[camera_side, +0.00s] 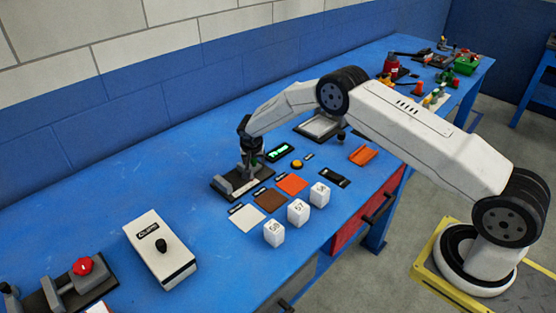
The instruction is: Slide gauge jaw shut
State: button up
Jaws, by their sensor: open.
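The gauge (226,185) is a dark base with grey upright jaw parts, on the blue bench near the picture's middle. A small black display with green characters (280,152) sits just behind it to the right. My gripper (251,172) points down over the right part of the gauge, its fingertips low near the jaw. It is open. My gripper hides part of the gauge, and I cannot tell whether the fingers touch the jaw or how wide the jaw's gap is.
White, brown and orange square pads (270,199) lie in front of the gauge. White numbered cubes (298,212) stand near the bench's front edge. A white box with a black knob (158,258) stands at front left. Blue bench surface (110,205) is clear at left.

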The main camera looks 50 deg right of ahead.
grip_shut()
dwell(1.4)
